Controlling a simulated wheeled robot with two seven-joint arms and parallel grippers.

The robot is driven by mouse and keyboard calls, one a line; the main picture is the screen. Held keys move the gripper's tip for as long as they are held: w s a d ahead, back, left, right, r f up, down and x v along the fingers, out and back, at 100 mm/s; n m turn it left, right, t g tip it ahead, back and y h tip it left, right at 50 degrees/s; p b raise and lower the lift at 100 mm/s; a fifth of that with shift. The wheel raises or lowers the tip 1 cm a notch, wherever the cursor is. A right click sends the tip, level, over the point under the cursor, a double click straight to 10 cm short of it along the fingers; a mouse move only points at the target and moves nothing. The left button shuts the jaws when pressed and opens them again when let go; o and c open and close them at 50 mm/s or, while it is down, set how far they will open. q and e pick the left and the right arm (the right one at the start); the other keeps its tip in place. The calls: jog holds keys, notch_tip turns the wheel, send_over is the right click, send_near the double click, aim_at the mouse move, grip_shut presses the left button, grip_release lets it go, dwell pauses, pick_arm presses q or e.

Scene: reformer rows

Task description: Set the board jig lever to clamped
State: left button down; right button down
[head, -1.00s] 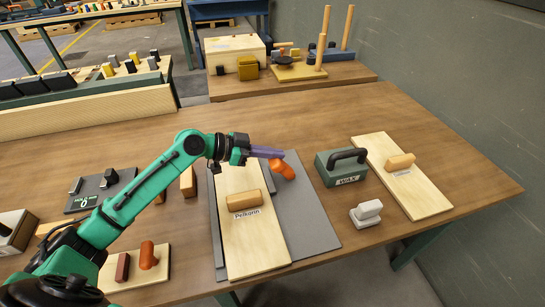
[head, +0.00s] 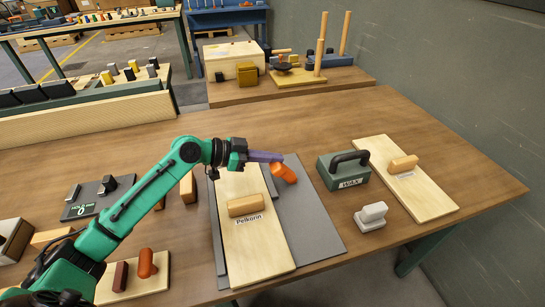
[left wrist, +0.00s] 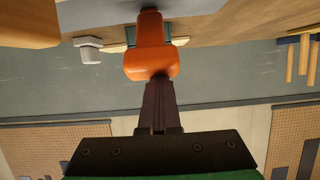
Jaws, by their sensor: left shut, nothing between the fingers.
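The board jig is a grey base plate (head: 318,232) on the wooden table, with a pale wooden board (head: 262,262) lying on its left part. The board has a wooden block handle (head: 246,205) and a label that seems to read "Pelkorin". An orange lever (head: 284,174) is at the jig's far end, right of the board. My left gripper (head: 280,157) is shut and empty, its purple fingertips just behind the lever. In the left wrist view the lever (left wrist: 151,62) is right at the fingertips (left wrist: 159,82); I cannot tell if they touch. My right gripper is out of view.
A green WAX box (head: 329,178) with a black handle, a grey-white block (head: 370,217) and another handled board (head: 428,205) stand to the right. A small board with an orange peg (head: 146,264) and a dark plate (head: 90,207) lie left. The table behind the jig is clear.

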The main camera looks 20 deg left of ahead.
pick_arm(q)
jog(key=r+p, duration=0.1)
jog(key=p, duration=0.1)
jog(key=r+p, duration=0.1)
jog(key=shift+w+d+r, duration=0.25)
jog(key=shift+d+r, duration=0.05)
jog(key=shift+r, duration=0.05)
jog(key=shift+w+r, duration=0.1)
jog(key=shift+w, duration=0.05)
jog(key=s+a+b, duration=0.3)
jog(key=s+a, duration=0.2)
jog(key=a, duration=0.2)
jog(key=shift+f, duration=0.3)
jog(key=shift+a, duration=0.15)
